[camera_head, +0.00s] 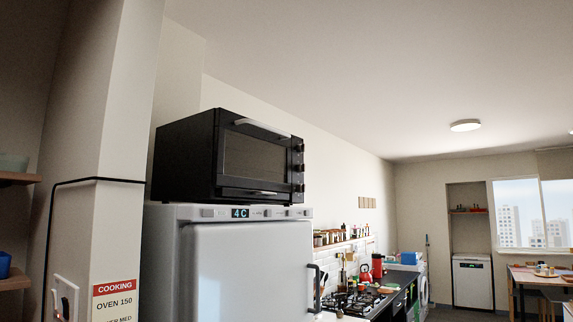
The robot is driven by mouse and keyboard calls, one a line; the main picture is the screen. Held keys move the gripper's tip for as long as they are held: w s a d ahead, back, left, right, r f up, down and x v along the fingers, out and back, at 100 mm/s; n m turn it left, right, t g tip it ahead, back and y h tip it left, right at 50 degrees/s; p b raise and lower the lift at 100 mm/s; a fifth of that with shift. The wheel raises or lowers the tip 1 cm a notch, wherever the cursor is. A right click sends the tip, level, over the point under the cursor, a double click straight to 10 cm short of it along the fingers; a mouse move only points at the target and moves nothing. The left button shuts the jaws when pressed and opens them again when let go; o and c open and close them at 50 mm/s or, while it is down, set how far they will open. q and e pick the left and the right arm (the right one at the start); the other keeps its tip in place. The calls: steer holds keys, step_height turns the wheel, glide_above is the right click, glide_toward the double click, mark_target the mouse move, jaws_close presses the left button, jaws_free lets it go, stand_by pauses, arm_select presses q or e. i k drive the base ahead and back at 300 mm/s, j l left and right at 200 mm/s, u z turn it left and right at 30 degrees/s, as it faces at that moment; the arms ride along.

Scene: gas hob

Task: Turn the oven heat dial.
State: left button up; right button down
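A black countertop oven (229,156) sits on top of a white fridge-like appliance (243,262), left of the middle in the head view. Its glass door is shut, with a bar handle (263,127) along the top. Several small dark dials (298,167) are stacked down the right edge of its front. They are too small to read their settings. A sign (114,300) on the wall at lower left reads "COOKING" and "OVEN 150", with a lower line partly cut off. Neither of my grippers is in view.
A gas hob (352,301) and counter with a red kettle (377,267) lie beyond the white appliance. A shelf with jars (335,237) runs along the wall. A dining table (537,278) stands at far right. A wall pillar (120,150) stands at left.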

mark_target(300, 148)
steer(key=i+l+z, duration=0.35)
steer(key=i, duration=0.2)
steer(key=i+l+z, duration=0.35)
steer(key=i, duration=0.25)
steer(key=i+z, duration=0.4)
steer(key=i, duration=0.25)
steer(key=i+l+u, duration=0.1)
steer(key=i+u, duration=0.4)
steer(key=i+l+u, duration=0.25)
steer(key=i+u, duration=0.25)
steer(key=i+l+u, duration=0.35)
steer(key=u, duration=0.15)
steer(key=l, duration=0.1)
